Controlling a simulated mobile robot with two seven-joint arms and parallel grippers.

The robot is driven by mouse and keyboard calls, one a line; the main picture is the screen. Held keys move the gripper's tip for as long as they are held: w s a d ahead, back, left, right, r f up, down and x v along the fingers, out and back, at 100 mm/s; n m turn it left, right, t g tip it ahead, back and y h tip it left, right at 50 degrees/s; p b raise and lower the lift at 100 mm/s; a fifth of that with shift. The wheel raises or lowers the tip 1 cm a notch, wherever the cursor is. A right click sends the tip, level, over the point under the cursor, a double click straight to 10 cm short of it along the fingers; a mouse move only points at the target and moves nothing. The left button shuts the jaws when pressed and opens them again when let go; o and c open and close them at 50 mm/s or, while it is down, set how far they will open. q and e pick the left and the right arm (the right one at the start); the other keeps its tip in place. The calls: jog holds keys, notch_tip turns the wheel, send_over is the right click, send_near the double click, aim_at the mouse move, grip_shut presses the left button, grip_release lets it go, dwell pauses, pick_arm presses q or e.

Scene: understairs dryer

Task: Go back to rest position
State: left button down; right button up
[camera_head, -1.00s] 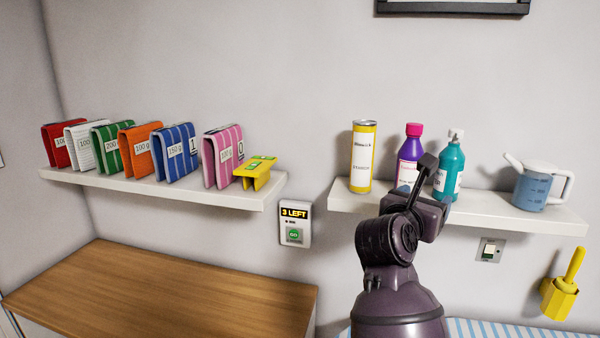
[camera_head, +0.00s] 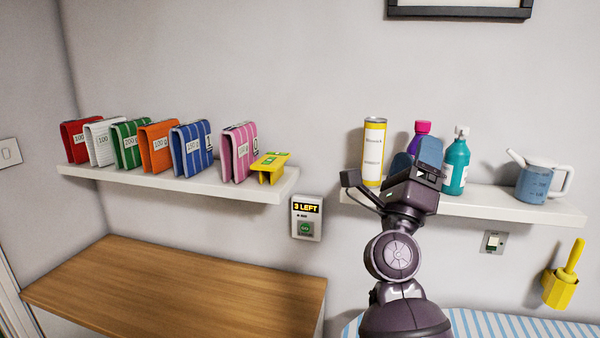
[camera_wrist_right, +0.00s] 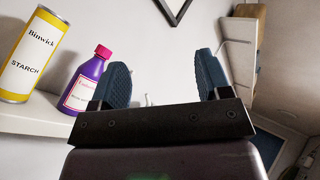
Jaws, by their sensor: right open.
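My right gripper (camera_head: 416,155) is raised in front of the right wall shelf (camera_head: 500,203) in the head view, pointing up. Its two blue fingers stand apart with nothing between them, and they also show in the right wrist view (camera_wrist_right: 166,85). In the head view it partly hides a purple bottle with a pink cap (camera_head: 423,128). My left gripper is not in view.
The right shelf holds a yellow starch can (camera_head: 374,150), a teal bottle (camera_head: 456,165) and a blue-and-white jug (camera_head: 536,183). The left shelf (camera_head: 240,187) holds several coloured packets. A "3 LEFT" button box (camera_head: 306,218) hangs between them. The wooden top (camera_head: 180,285) is bare.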

jog(key=s+f+n+g+y, duration=0.2)
jog(key=f+n+y, duration=0.6)
jog(key=f+n, duration=0.75)
jog(key=s+f+n+g+y, duration=0.1)
jog(key=f+n+g+y, duration=0.2)
jog(key=f+n+y, duration=0.9)
jog(key=s+d+f+n+g+h, duration=0.2)
jog(key=s+d+f+g+h, duration=0.1)
jog(key=s+f, duration=0.8)
jog(key=s+d+f+n+g+h, duration=0.2)
jog(key=s+d+f, duration=0.4)
jog(key=s+f, duration=0.5)
notch_tip(320, 180, down, 5)
jog(key=shift+s+r+g+h+b, duration=0.1)
jog(key=shift+s+g+h+b, duration=0.3)
jog(key=shift+g+h, duration=0.5)
jog(key=shift+w, duration=0.1)
